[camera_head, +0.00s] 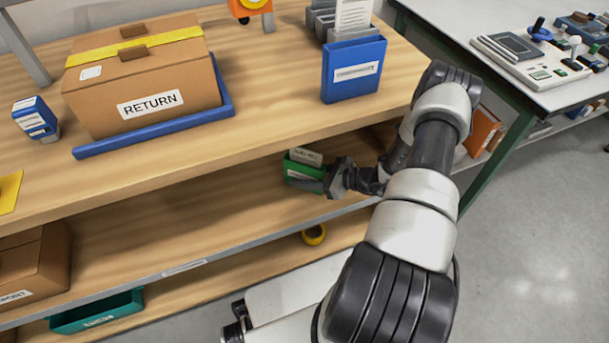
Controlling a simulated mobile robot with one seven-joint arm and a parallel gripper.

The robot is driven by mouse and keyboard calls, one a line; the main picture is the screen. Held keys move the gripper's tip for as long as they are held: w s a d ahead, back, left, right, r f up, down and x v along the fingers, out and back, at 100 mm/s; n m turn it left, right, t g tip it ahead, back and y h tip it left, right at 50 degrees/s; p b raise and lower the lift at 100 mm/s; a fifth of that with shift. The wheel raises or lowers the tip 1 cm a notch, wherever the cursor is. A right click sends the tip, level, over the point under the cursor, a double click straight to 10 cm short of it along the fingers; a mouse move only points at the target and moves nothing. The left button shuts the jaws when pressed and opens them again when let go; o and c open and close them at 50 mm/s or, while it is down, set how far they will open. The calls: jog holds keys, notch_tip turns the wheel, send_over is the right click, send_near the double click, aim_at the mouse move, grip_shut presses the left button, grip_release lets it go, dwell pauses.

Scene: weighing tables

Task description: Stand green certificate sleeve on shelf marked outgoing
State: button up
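The green certificate sleeve (292,171) is upright on or just above the middle shelf (215,205), under the tabletop. A pale card with dark print sticks out of its top, and a white label shows on its front. My gripper (314,184) reaches in from the right at the sleeve, with one dark finger across the sleeve's lower front. The other finger is hidden, so I cannot tell whether they grip it or stand open around it. A small label (185,268) is on the shelf's front edge, too small to read.
Above, the tabletop holds a RETURN carton (150,82) in a blue tray (153,133) and a blue binder (353,70). A yellow roll (314,235) and a green bin (97,312) are lower down. A brown box (34,265) stands at left. The middle shelf is bare between.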

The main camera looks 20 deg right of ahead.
jog(key=shift+r, duration=0.1)
jog(key=shift+s+d+r, duration=0.15)
jog(key=shift+r, duration=0.05)
jog(key=p+v, duration=0.2)
jog(key=v, duration=0.9)
jog(key=shift+s, duration=0.2)
jog(key=shift+d+r, duration=0.1)
jog(key=shift+d, duration=0.05)
